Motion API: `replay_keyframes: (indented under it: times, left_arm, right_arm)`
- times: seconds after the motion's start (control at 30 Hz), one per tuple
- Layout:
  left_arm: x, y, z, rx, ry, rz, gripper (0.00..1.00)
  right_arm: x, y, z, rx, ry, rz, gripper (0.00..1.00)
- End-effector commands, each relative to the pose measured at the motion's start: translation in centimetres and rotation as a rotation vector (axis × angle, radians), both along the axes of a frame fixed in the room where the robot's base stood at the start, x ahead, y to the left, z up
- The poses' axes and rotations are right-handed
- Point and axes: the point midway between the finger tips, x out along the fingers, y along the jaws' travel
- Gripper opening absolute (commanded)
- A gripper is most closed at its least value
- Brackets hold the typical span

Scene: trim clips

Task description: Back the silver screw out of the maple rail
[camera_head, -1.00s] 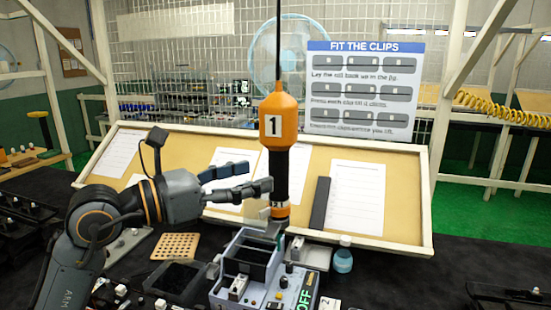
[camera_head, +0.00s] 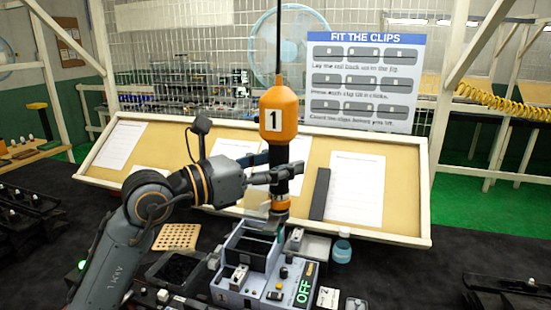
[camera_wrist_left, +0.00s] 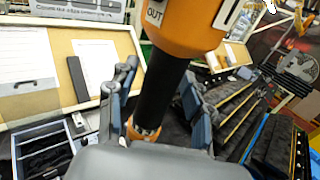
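An orange power driver (camera_head: 279,112) with a black grip and a "1" label hangs upright from a dark cord over the grey bench unit. In the left wrist view its orange body (camera_wrist_left: 190,25) reads "OUT". My left gripper (camera_head: 287,174) reaches the black grip from the left. In the left wrist view the two fingers of this gripper (camera_wrist_left: 162,100) stand apart on either side of the grip, with a narrow gap visible on at least one side. The silver screw and maple rail cannot be made out. My right gripper is not in view.
The grey bench unit (camera_head: 232,298) has an open dark compartment and a green "OFF" display. A blue bottle (camera_head: 342,247) and a perforated wooden block (camera_head: 177,236) stand nearby. A tilted board (camera_head: 400,200) with paper sheets rises behind.

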Motion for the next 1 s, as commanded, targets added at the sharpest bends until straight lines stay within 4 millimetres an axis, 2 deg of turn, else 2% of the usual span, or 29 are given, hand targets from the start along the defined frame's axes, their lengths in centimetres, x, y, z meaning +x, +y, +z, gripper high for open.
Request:
replay_keyframes:
  times: [0.03, 0.2, 0.57, 0.77, 1.0]
  left_arm:
    - [0.0, 0.0, 0.0, 0.000, 0.000, 0.000, 0.34]
    - [0.0, 0.0, 0.0, 0.000, 0.000, 0.000, 0.00]
    - [0.1, 0.4, -0.1, 0.000, -0.002, 0.003, 0.00]
    - [0.5, 3.1, -0.3, 0.001, -0.001, 0.004, 0.00]
    - [1.4, 8.7, -0.4, 0.002, 0.001, 0.008, 0.00]
  right_arm:
    - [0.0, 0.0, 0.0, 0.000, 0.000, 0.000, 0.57]
    - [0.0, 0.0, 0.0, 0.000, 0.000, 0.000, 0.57]
    - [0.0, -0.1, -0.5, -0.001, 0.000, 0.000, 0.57]
    - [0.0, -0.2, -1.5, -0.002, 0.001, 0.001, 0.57]
    - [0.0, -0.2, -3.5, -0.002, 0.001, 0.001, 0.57]
